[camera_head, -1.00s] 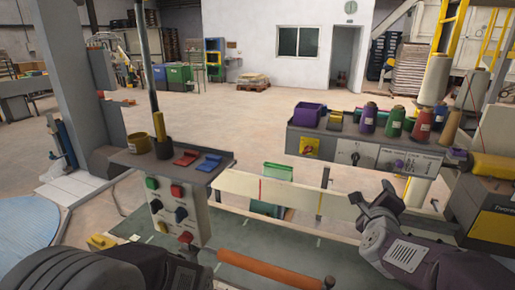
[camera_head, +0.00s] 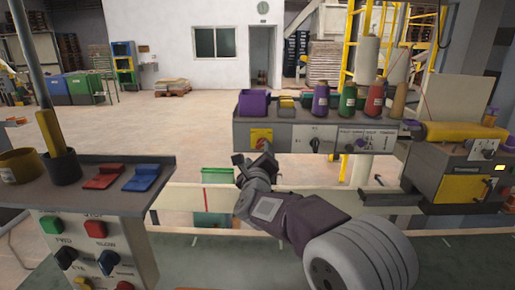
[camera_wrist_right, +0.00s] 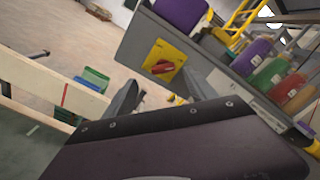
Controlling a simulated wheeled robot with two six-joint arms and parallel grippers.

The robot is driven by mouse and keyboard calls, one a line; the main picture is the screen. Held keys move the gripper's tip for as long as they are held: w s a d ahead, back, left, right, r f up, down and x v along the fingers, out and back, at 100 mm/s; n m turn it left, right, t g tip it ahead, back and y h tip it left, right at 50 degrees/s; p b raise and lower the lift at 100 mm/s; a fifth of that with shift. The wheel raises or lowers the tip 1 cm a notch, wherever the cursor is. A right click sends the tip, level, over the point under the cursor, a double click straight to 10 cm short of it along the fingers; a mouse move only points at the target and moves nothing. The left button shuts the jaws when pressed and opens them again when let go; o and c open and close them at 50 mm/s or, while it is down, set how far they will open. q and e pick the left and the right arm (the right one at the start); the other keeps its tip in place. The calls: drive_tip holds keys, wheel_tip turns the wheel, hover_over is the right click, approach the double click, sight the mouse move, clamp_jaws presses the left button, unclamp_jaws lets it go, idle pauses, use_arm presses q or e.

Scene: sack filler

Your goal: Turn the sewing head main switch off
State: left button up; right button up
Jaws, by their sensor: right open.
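The likely sewing head main switch is a red rotary knob on a yellow plate (camera_head: 261,136), at the left end of the grey control box front. In the right wrist view the plate with its red knob (camera_wrist_right: 163,67) shows clearly, the knob lying slanted in that tilted picture. My right gripper (camera_head: 248,163) is open and empty, just below and left of the plate in the head view. In the wrist view its fingers (camera_wrist_right: 158,95) point toward the plate, with a gap before it. My left gripper is not in view.
The grey control box (camera_head: 290,137) carries a purple bin (camera_head: 254,103) and several thread spools on top, with more knobs along its front. A pale rail (camera_head: 180,197) runs below. A button panel (camera_head: 95,250) stands at the left, and a yellow-fronted machine (camera_head: 462,188) at the right.

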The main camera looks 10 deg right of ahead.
sight(260, 144)
drive_tip(key=x, duration=0.2)
drive_tip(key=p+x, duration=0.1)
drive_tip(key=x, duration=0.1)
drive_tip(key=shift+w+d+r, duration=0.2)
drive_tip(key=shift+w+d, duration=0.1)
drive_tip(key=shift+d, duration=0.2)
drive_tip(key=shift+w+f, duration=0.1)
drive_tip(key=shift+w, duration=0.5)
drive_tip(key=shift+s, duration=0.1)
drive_tip(key=shift+c, duration=1.3)
drive_tip(key=c, duration=1.1)
